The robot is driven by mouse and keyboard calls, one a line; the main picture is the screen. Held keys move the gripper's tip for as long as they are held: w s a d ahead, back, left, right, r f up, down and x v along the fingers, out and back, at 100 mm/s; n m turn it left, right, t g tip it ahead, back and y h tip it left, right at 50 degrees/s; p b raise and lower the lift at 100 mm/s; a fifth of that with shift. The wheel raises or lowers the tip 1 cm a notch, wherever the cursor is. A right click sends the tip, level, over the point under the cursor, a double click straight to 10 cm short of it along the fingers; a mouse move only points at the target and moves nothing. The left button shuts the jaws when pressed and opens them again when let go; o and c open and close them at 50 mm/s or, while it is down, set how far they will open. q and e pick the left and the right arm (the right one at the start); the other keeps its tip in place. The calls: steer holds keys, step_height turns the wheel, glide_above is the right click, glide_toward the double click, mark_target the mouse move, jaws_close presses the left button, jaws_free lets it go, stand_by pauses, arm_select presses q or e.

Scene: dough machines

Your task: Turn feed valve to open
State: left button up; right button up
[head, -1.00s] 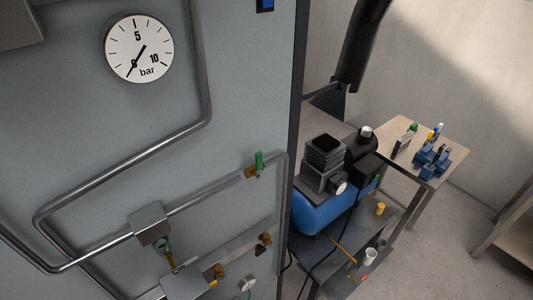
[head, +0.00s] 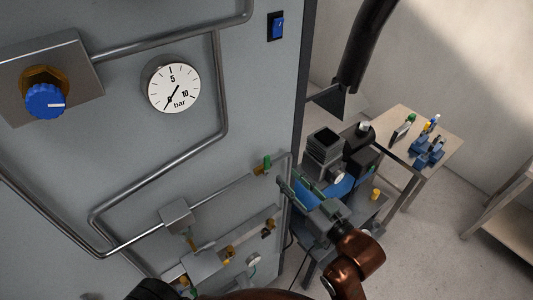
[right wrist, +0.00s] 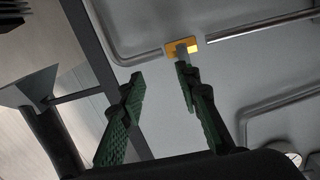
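A valve with a green lever (head: 267,163) sits on the upper thin pipe near the panel's right edge in the head view. I take it for the feed valve, but no label shows. Its brass body (right wrist: 194,46) is at the top middle of the right wrist view; how much of its lever the finger covers I cannot tell. My right gripper (head: 292,182) is just right of and below the valve in the head view. In the right wrist view the right gripper (right wrist: 160,74) is open, its right fingertip close to the valve. My left gripper is out of view.
The grey panel carries a gauge (head: 173,87) with its needle near 0, a blue knob (head: 45,101), a blue switch (head: 277,26), pipes and lower brass valves (head: 229,252). Right of the panel stand a blue machine (head: 338,188) and a small table (head: 398,118).

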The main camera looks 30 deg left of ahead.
mark_target(268, 163)
steer(key=s+a+r+n+g, duration=0.1)
steer(key=s+r, duration=0.2)
steer(key=r, duration=0.1)
steer(key=shift+y, duration=0.4)
steer(key=p+x, duration=0.2)
steer(key=x, duration=0.5)
steer(key=shift+a+f, duration=0.1)
steer(key=shift+c, duration=0.5)
jaws_close()
